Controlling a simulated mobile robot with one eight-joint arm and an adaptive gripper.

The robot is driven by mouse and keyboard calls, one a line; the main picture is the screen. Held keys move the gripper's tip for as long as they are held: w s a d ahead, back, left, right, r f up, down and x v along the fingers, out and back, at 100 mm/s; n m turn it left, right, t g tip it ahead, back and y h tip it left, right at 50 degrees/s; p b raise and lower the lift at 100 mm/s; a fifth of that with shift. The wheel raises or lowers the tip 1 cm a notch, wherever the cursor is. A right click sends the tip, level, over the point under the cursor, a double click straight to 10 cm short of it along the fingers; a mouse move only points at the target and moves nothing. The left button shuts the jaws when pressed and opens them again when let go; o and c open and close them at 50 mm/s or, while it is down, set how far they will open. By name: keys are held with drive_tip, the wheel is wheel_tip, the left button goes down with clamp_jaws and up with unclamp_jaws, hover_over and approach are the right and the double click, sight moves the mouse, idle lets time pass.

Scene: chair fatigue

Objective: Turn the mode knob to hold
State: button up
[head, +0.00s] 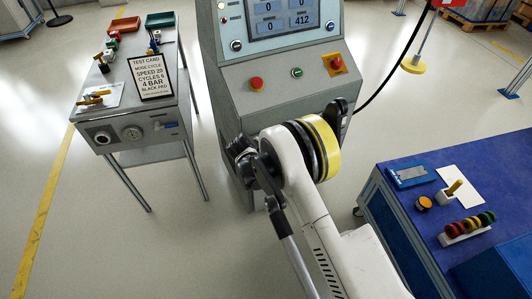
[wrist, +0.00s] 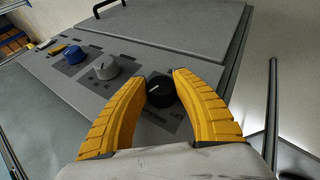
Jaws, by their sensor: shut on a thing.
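In the wrist view, the two yellow fingers of my gripper (wrist: 160,80) are closed in on a black knob (wrist: 159,91), one fingertip on each side. The knob has a short white pointer line on its top. It sits on a dark label plate on a grey panel; the lettering is too small to read, so I cannot tell which position it points to. Beside it on the panel are a grey knob (wrist: 104,67) and a blue knob (wrist: 73,54). In the head view, my arm hides the fingers and these knobs.
The grey console (head: 300,118) carries a screen (head: 283,18) and red and green buttons. A small table with a test card (head: 152,76) stands left. A blue bench (head: 410,215) with small parts stands right. Pale floor lies between the console and the small table.

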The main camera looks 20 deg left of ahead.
idle(0.4)
drive_tip(key=o, duration=1.2)
drive_tip(key=shift+w, duration=0.1)
drive_tip(key=v, duration=1.2)
